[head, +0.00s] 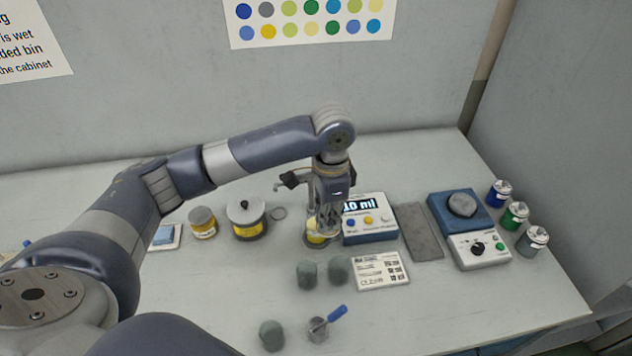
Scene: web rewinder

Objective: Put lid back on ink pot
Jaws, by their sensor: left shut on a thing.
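A dark pot with a yellow band (249,231) stands upright left of the middle of the table. A grey lid with a black knob (245,206) rests on its top. A smaller yellow container with a grey top (203,223) stands left of the pot. My right gripper is not in view.
A display box (370,236) stands right of my left gripper. A thin ring (278,213) lies beside the pot. Grey cups (308,275), a printed card (380,271) and a cup with a blue-handled tool (318,331) are in front. A scale (479,248) and several jars stand right.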

